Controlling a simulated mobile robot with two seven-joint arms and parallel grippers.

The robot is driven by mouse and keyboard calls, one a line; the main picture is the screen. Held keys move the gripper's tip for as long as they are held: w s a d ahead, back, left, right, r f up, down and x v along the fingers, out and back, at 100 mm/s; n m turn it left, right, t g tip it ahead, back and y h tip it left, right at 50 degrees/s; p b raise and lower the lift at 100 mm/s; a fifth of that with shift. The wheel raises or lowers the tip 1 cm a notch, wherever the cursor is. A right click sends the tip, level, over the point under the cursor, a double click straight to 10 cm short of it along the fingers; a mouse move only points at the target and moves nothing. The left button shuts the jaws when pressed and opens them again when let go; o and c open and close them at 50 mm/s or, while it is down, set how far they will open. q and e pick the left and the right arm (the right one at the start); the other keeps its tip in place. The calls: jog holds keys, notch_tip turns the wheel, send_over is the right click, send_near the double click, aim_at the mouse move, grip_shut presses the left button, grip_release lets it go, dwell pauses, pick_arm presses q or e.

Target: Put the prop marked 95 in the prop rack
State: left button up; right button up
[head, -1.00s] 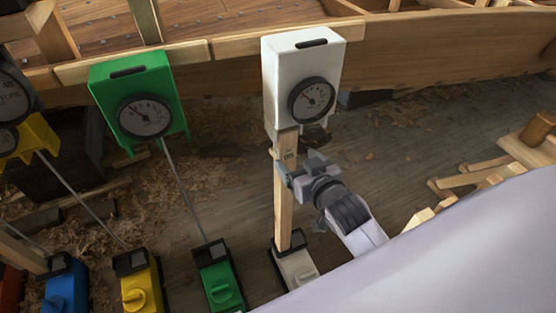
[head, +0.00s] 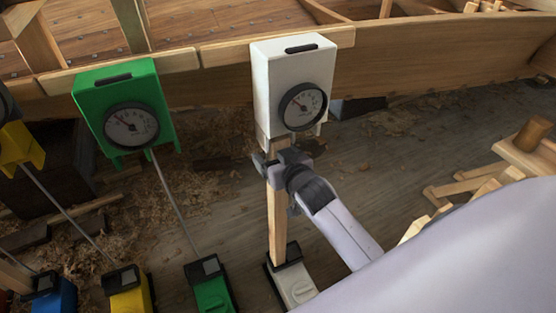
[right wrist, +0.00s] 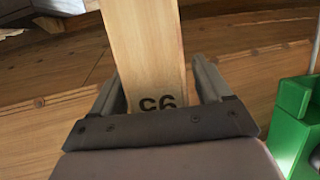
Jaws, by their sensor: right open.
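The prop marked 95 (head: 277,225) is a pale upright wooden post between a white dial box (head: 275,95) above and a white base unit (head: 292,285) below. Its number shows upside down in the right wrist view, on the post (right wrist: 145,45) close to the palm. My right gripper (head: 268,163) is at the post's upper part, just under the white box. In the right wrist view my open fingers (right wrist: 158,85) stand on either side of the post. My left gripper is not in view. I cannot make out the prop rack for certain.
A green dial box (head: 118,105) is to the left, with a thin rod down to a green base (head: 212,290). Yellow (head: 130,295) and blue bases stand further left. The plank hull (head: 440,50) runs behind. A wooden frame (head: 485,180) with a mallet-like piece is at right.

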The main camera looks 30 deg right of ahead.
jog(key=c, duration=1.2)
jog(key=shift+r, duration=0.15)
grip_shut()
jog(key=shift+r+p, duration=0.45)
jog(key=shift+p, duration=0.25)
jog(key=shift+s, duration=0.1)
jog(key=s+p, duration=0.4)
jog(key=s, duration=0.3)
jog(key=shift+s+a, duration=0.2)
jog(key=shift+s, duration=0.15)
